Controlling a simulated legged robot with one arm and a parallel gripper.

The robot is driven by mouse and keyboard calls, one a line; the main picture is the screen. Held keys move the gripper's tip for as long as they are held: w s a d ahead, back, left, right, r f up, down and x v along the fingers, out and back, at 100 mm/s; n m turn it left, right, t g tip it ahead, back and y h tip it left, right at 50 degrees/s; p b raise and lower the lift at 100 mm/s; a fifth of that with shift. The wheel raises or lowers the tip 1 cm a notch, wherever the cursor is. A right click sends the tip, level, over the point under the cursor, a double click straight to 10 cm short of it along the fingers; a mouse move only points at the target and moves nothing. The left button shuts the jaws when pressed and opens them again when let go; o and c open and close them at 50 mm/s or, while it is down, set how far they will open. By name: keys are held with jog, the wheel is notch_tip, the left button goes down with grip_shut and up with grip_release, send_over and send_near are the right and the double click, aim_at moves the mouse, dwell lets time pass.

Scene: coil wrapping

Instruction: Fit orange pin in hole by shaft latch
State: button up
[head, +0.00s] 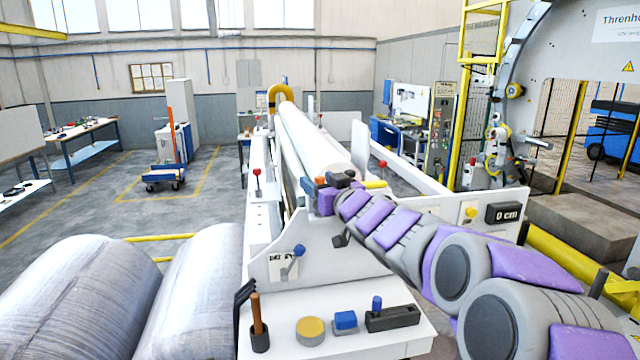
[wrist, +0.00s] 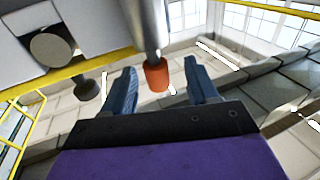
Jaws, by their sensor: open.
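In the wrist view, an orange-tipped pin (wrist: 157,77) on a grey cylinder points down between the two blue fingers. My gripper (wrist: 159,66) is open around the orange tip, with a gap on both sides. In the head view, my gripper (head: 314,187) is at the near end of the long white shaft (head: 312,135), and the orange tip (head: 321,182) shows beside it. I cannot make out the hole; my arm covers part of this area.
A front shelf (head: 290,350) holds a brown-handled tool (head: 256,312), a yellow disc (head: 311,328) and a blue block (head: 345,320). Large wrapped rolls (head: 75,300) lie at left. In the wrist view, a dark knob (wrist: 87,88) and a yellow rail (wrist: 75,72) are left of the fingers.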

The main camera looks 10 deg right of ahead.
jog(key=shift+s, duration=0.1)
jog(key=v, duration=1.7)
jog(key=shift+f, duration=0.2)
jog(key=shift+d, duration=0.1)
jog(key=s+d+f+m+g+h+b, duration=0.1)
jog(key=s+f+g+h+b, duration=0.2)
jog(key=f, duration=0.6)
jog(key=s+f+m+g+h+b, duration=0.15)
jog(key=f+b, duration=0.35)
jog(key=f, duration=0.5)
jog(key=s+d+f+m+g+h+b, duration=0.1)
jog(key=s+f+g+h+b, duration=0.2)
jog(key=f, duration=0.6)
jog(key=s+a+f+g+b, duration=0.2)
jog(key=s+f, duration=0.4)
jog(key=s, duration=0.3)
jog(key=s+a+f+g+y+b, duration=0.1)
jog(key=s+a+f+g+b, duration=0.2)
jog(key=s+f+g, duration=0.3)
jog(key=s+a+f+g+b, duration=0.2)
jog(key=s+f+g+b, duration=0.2)
jog(key=s, duration=0.9)
notch_tip(320, 180, down, 4)
jog(key=shift+s+a+r+y+b, duration=0.1)
jog(key=shift+s+a+y+b, duration=0.25)
jog(key=shift+b, duration=0.2)
jog(key=shift+o, duration=0.4)
jog(key=shift+w, duration=0.1)
